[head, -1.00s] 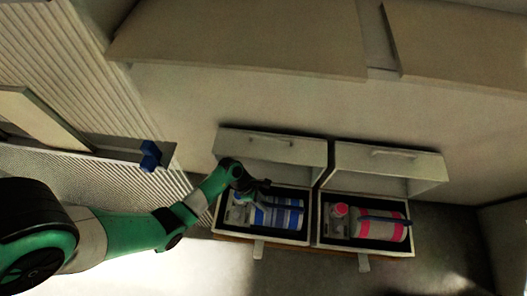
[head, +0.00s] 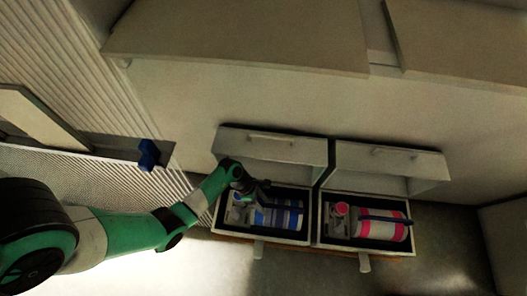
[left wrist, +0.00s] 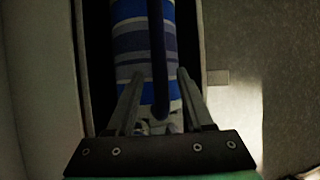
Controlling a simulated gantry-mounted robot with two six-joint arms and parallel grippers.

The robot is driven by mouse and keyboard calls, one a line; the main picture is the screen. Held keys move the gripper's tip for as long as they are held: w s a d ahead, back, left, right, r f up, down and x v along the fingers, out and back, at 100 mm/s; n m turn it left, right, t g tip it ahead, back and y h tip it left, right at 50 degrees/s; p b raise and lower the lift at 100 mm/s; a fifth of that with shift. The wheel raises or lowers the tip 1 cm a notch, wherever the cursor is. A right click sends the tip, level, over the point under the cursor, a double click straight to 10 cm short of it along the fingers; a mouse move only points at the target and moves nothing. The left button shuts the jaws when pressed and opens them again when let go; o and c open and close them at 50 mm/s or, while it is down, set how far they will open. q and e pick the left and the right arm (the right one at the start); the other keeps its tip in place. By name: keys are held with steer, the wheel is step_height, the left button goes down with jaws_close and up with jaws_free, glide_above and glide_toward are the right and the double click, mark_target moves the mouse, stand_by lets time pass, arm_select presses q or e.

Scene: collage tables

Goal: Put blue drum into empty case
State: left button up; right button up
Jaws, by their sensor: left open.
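The blue drum (head: 287,217), striped blue, grey and white, lies on its side in the open left case (head: 238,237). A dark blue bar or strap runs along the drum's top. My left gripper (head: 262,188) is over the left part of this case, close to the drum. In the left wrist view its open fingers (left wrist: 160,76) point along the drum (left wrist: 130,45), with the dark bar between them. I cannot tell whether the fingers touch the drum. My right gripper is not in view. I see no empty case.
The right case (head: 340,244) is open and holds a pink-and-white banded drum (head: 386,231). Raised lids (head: 270,145) stand behind both cases. A blue object (head: 148,155) is by the ribbed wall at left. The floor in front is clear.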

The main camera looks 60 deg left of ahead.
arm_select(q)
steer(key=shift+r, duration=0.35)
steer(key=p+v, duration=0.7)
steer(key=v, duration=0.5)
steer(key=shift+w+d, duration=0.1)
